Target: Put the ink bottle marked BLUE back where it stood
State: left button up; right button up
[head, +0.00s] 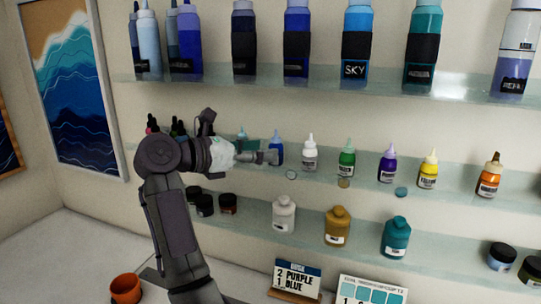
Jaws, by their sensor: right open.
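A small blue ink bottle (277,148) with a pale nozzle stands upright on the middle glass shelf (320,179). Its lower part is partly hidden by my gripper, and I cannot read its label. My right gripper (271,157) is open at the bottle's left side, with its fingers by the bottle's lower body. I cannot tell whether they touch it. My left gripper is not in view.
To the right on that shelf stand white (310,154), green (347,160), purple (388,164), yellow (428,170) and orange (490,177) bottles. Large bottles fill the upper shelf (330,83). Jars stand below. A card reading 2 PURPLE 1 BLUE (297,279) stands on the counter.

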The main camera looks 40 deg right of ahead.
jog(key=b+v, duration=0.2)
jog(key=v, duration=0.6)
jog(key=shift+a+b, duration=0.3)
jog(key=shift+a, duration=0.1)
